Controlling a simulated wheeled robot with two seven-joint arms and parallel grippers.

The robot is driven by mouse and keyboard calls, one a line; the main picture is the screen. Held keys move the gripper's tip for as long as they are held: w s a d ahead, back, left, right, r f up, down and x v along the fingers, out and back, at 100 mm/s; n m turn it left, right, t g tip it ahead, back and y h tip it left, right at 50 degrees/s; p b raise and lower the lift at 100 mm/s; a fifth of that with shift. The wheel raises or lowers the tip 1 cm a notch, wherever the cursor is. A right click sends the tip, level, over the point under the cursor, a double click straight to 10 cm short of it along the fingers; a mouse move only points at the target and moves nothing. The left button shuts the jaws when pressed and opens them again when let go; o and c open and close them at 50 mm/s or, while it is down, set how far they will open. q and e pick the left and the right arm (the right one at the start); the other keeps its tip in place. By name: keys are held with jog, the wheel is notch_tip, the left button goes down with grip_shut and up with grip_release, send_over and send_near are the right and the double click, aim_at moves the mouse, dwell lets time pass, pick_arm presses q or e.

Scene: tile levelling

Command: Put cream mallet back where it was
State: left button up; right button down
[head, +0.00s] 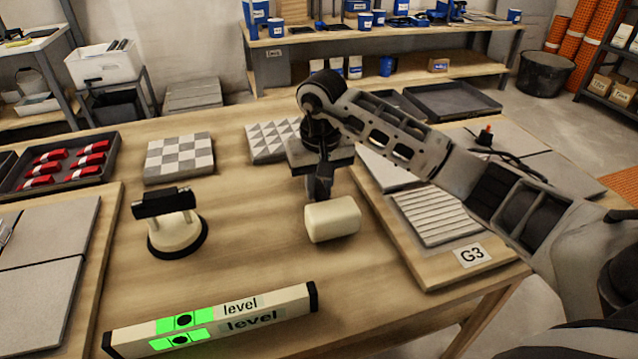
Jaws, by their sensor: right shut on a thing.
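The cream mallet's head (333,220) is a pale, rounded block near the middle of the wooden table. My right gripper (320,190) points down just above and behind it, shut on the mallet. The mallet's handle is mostly hidden by the gripper. I cannot tell whether the head touches the table. My left gripper is not in the head view.
A level (215,318) lies at the front, and a suction cup lifter (176,232) stands at left. A tray of red tools (16,189), a checkered tile (180,156) and a G3 board (430,268) surround it. Bare tabletop lies between lifter and mallet.

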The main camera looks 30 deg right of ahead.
aim_at(320, 189)
jog(key=shift+f, duration=0.15)
jog(key=c, duration=1.3)
grip_release()
jog(key=r, duration=0.8)
jog(key=s+r, duration=0.1)
jog(key=r, duration=0.3)
jog(key=shift+a+r, duration=0.15)
jog(key=shift+r, duration=0.05)
